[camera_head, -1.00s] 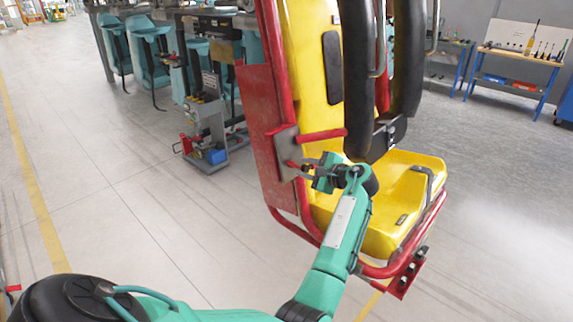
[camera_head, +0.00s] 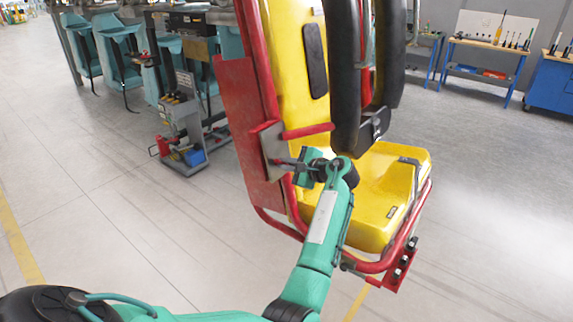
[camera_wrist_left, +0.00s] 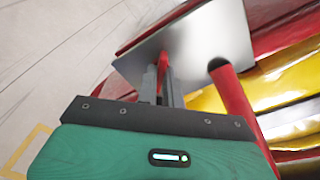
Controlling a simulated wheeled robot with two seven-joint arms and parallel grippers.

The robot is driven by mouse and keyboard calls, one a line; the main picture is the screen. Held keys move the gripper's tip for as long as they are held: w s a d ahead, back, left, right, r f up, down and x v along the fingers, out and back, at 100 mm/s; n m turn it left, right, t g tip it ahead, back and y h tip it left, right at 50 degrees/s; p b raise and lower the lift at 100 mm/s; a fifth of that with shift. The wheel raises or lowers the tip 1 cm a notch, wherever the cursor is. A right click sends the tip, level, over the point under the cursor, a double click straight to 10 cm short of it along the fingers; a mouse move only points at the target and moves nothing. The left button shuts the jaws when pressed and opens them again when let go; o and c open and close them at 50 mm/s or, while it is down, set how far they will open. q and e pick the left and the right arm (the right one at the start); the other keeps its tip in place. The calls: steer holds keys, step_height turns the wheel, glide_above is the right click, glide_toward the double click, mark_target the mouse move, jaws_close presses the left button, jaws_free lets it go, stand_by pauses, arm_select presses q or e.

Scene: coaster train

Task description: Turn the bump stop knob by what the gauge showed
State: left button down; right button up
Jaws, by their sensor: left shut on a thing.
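My left gripper (camera_head: 296,166) is at the grey metal plate (camera_head: 273,143) on the side of the red and yellow coaster seat (camera_head: 378,195). In the left wrist view its two fingers (camera_wrist_left: 163,88) are shut on a small red knob (camera_wrist_left: 163,62) in front of the plate (camera_wrist_left: 205,50). In the head view the knob is hidden by the gripper. My right gripper is not in view. No gauge shows clearly.
A red bar (camera_head: 308,131) runs close above the left gripper. Black padded restraints (camera_head: 345,80) hang over the seat. A tool cart (camera_head: 185,130) stands to the left, and workbenches (camera_head: 485,60) stand behind.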

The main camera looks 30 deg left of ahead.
arm_select(q)
steer(key=shift+a+n+b, duration=0.15)
steer(key=shift+n+b, duration=3.45)
steer(key=shift+n, duration=0.2)
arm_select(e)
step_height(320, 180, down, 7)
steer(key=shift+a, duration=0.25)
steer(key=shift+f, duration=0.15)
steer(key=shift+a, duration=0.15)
arm_select(q)
steer(key=c, duration=1.5)
jaws_free()
steer(key=shift+a, duration=0.1)
steer(key=shift+c, duration=0.2)
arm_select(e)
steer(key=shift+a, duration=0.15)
